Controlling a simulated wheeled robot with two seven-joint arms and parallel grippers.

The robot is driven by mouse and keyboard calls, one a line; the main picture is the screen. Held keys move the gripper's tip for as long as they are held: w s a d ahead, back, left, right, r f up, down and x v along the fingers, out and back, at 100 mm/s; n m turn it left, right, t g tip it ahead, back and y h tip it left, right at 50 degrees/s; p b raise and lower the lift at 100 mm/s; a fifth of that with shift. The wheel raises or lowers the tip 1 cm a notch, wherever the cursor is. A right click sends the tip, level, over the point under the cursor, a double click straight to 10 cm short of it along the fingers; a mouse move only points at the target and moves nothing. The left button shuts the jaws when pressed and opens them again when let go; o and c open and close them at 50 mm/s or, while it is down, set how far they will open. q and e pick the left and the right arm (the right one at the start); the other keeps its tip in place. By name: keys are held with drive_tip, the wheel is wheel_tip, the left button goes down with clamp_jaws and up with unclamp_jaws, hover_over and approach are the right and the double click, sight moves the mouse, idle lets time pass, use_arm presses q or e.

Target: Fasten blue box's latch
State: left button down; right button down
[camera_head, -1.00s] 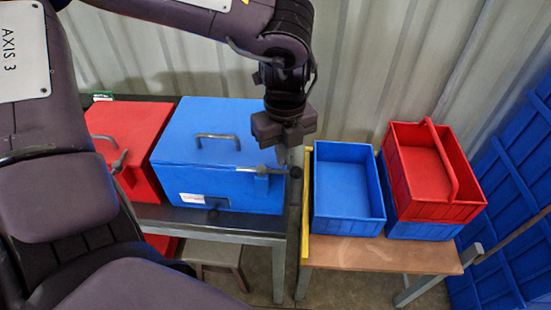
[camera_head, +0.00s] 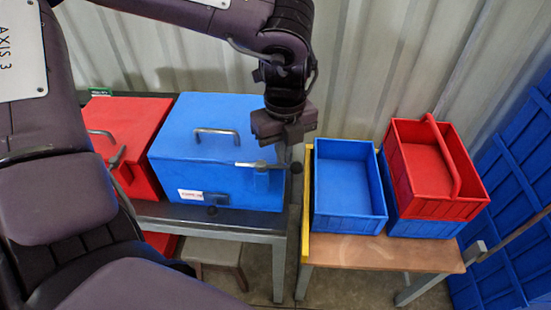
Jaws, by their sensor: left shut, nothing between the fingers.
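The blue box (camera_head: 190,145) stands on the dark table at the left, its lid down with a grey handle (camera_head: 217,131) on top. Its latch (camera_head: 262,166) is a grey bar at the front right top edge, reaching sideways past the box's right side to a dark knob. My left gripper (camera_head: 288,136) hangs pointing down at the right end of the box, just behind and above the latch bar. It is shut and empty. I cannot tell whether it touches the latch. My right gripper is not in view.
A red box (camera_head: 125,128) with its own latch stands left of the blue box. At the right, a wooden table (camera_head: 380,255) holds an open blue bin (camera_head: 345,190) and a red tote (camera_head: 432,170) on another blue bin. A corrugated wall is close behind.

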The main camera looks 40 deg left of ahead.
use_arm(q)
drive_tip(key=shift+s+d, duration=0.1)
drive_tip(key=shift+s+d, duration=0.4)
drive_tip(key=shift+d, duration=0.05)
drive_tip(key=shift+b, duration=0.3)
drive_tip(key=shift+s+d, duration=0.35)
drive_tip(key=shift+s, duration=0.35)
drive_tip(key=shift+s+d+b, duration=0.15)
drive_tip(key=shift+s+b, duration=0.2)
drive_tip(key=shift+s, duration=0.25)
